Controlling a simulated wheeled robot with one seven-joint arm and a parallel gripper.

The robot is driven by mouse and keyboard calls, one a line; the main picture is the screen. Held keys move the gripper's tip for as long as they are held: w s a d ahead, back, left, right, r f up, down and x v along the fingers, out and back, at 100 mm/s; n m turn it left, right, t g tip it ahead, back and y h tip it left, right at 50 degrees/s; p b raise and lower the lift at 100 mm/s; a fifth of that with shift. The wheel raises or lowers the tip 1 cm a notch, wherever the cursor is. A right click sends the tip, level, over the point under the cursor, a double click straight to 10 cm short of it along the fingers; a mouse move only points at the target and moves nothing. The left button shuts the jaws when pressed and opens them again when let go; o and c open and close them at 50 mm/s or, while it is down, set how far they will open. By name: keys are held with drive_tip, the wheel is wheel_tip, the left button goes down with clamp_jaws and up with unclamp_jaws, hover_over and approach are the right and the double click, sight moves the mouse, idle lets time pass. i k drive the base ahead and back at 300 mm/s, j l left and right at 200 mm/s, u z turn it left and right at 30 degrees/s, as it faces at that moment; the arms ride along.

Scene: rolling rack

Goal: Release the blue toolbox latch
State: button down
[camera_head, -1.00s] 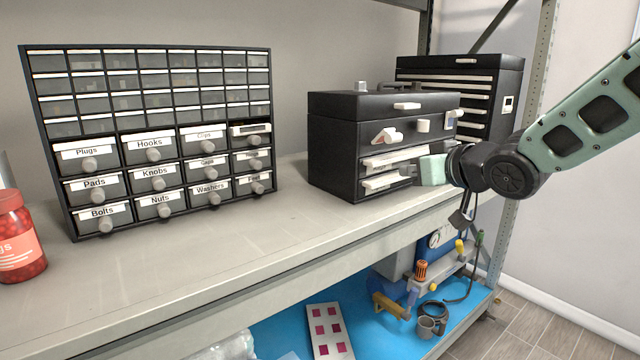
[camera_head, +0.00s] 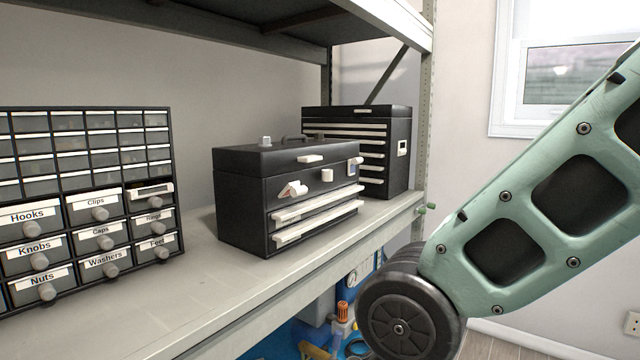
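A black toolbox (camera_head: 236,200) with white fittings stands on the shelf; I see no blue toolbox. Its lid (camera_head: 245,156) looks shut, with a folded handle on top. A white latch piece (camera_head: 292,190) on the front left sticks out at a tilt. Another white latch piece (camera_head: 327,175) sits flat to its right, and one more (camera_head: 354,163) is near the right corner. Below are two drawers with long white pulls (camera_head: 315,204). My gripper is out of view; only my green arm link and a dark round joint show at lower right, apart from the toolbox.
A black drawer chest (camera_head: 399,150) stands behind the toolbox to the right. A labelled parts cabinet (camera_head: 86,186) is at left. The shelf (camera_head: 200,292) is bare in front of the toolbox. A metal rack post (camera_head: 425,140) rises at the right. Blue items lie on the level below.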

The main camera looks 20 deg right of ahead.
sight(351, 163)
drive_tip(key=i+l+u, duration=0.1)
drive_tip(key=i+l, duration=0.3)
drive_tip(key=l, duration=0.2)
drive_tip(key=i+l+u, duration=0.15)
drive_tip(key=i+l, duration=0.25)
drive_tip(key=l, duration=0.25)
drive_tip(key=i+l+u, duration=0.15)
drive_tip(key=i+l, duration=0.2)
drive_tip(key=l, duration=0.3)
drive_tip(key=i+l+u, duration=0.15)
drive_tip(key=l, duration=0.2)
drive_tip(key=i+l, duration=0.15)
drive_tip(key=l, duration=0.25)
drive_tip(key=j+u, duration=0.05)
